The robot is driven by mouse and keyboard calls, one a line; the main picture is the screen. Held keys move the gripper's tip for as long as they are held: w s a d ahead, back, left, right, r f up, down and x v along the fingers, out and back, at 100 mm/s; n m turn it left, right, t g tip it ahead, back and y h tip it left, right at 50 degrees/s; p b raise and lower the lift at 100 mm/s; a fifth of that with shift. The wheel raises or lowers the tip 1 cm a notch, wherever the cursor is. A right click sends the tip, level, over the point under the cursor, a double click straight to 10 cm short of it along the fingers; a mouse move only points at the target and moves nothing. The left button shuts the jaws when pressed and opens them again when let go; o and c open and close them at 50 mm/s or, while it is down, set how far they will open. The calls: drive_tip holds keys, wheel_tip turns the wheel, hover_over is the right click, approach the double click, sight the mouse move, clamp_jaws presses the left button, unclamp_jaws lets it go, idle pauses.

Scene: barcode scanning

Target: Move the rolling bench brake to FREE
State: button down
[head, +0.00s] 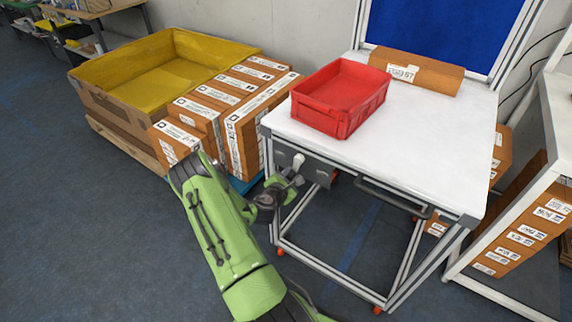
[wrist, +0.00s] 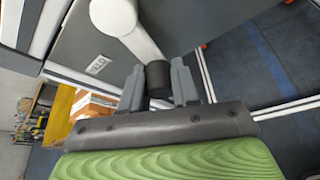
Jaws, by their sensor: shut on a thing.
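The rolling bench (head: 425,135) has a white top on a metal frame. A grey panel (head: 318,172) is fixed under its front left edge. The brake lever's white hub (head: 298,160) sits on that panel. In the wrist view a white lever (wrist: 140,40) runs from the hub to a black knob (wrist: 158,83). My gripper (head: 290,182) is at the panel, its two grey fingers shut on the black knob, one on each side. A small label (wrist: 96,66) is beside the lever, too small to read surely. The fingers mostly hide the knob in the head view.
A red crate (head: 361,117) and a cardboard box (head: 412,72) stand on the bench top. Stacked cartons (head: 250,130) and a large yellow-lined box (head: 105,101) are to the left. A shelf with cartons (head: 535,225) is close on the right. Floor is clear in front.

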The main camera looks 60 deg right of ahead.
sight(313, 176)
drive_tip(key=s+n+g+p, duration=0.1)
drive_tip(key=p, duration=0.1)
drive_tip(key=s+n+g+p, duration=0.1)
drive_tip(key=n+p, duration=0.1)
drive_tip(key=shift+s+a+r+y, duration=0.2)
drive_tip(key=shift+s+y, duration=0.1)
drive_tip(key=shift+s, duration=0.05)
drive_tip(key=s+n+g+p, duration=0.1)
drive_tip(key=n+p, duration=0.1)
drive_tip(key=shift+s+a+r+g+p, duration=0.1)
drive_tip(key=shift+s+r+g+p, duration=0.2)
drive_tip(key=shift+s+g, duration=0.1)
drive_tip(key=shift+s+r+n+g+p, duration=0.35)
drive_tip(key=shift+s+n+g+p, duration=0.3)
drive_tip(key=shift+n, duration=0.45)
drive_tip(key=shift+w, duration=0.1)
drive_tip(key=c, duration=0.9)
unclamp_jaws()
drive_tip(key=shift+a, duration=0.1)
